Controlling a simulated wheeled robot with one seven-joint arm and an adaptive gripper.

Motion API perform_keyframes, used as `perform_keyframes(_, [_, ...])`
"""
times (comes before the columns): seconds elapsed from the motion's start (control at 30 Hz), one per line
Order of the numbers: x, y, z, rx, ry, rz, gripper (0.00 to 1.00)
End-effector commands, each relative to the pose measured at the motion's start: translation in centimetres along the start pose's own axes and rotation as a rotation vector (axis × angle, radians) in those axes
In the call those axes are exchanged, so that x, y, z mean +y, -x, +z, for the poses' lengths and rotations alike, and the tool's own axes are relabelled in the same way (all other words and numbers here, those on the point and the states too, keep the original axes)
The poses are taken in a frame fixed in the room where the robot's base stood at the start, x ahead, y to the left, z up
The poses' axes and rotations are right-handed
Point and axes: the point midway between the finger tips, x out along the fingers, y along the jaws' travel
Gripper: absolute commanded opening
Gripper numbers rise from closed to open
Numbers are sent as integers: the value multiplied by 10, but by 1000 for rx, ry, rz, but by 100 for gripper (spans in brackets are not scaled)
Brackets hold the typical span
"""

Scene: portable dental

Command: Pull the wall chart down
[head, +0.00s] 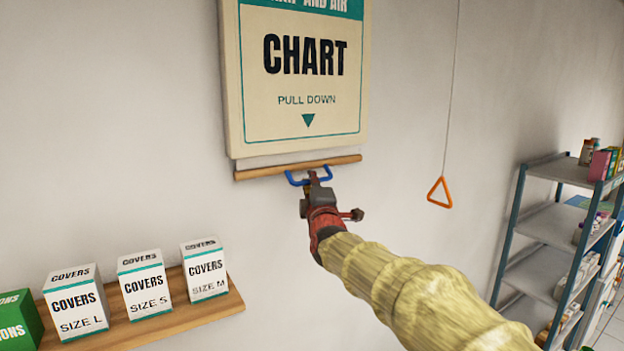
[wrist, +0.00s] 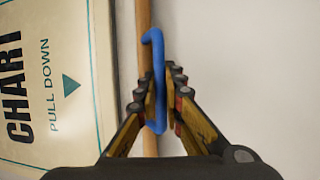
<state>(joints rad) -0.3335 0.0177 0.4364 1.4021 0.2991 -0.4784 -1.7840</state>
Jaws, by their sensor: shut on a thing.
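The wall chart case (head: 300,85) hangs on the wall, cream with "CHART", "PULL DOWN" and a teal down arrow; it also shows in the wrist view (wrist: 50,90). A wooden bar (head: 265,170) runs just below the case, with a thin pale strip between them. A blue handle (head: 325,173) hangs at the middle of the bar. My gripper (head: 313,180) is at the handle. In the wrist view, the fingers (wrist: 162,105) are shut on the blue handle (wrist: 153,55), beside the bar (wrist: 145,15). Part of the handle is hidden between the fingers.
An orange triangle pull (head: 440,193) hangs on a cord right of the chart. A wooden wall shelf (head: 190,312) with white cover boxes (head: 145,287) and a green box (head: 15,322) is at lower left. A metal rack (head: 560,222) stands at right. The wall below the bar is clear.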

Motion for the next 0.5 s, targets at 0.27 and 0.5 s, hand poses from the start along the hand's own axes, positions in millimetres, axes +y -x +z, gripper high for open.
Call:
perform_keyframes(0.27, [-91, 15, 7, 0, 2, -8, 0])
perform_keyframes(0.5, [-164, 28, 13, 0, 3, -6, 0])
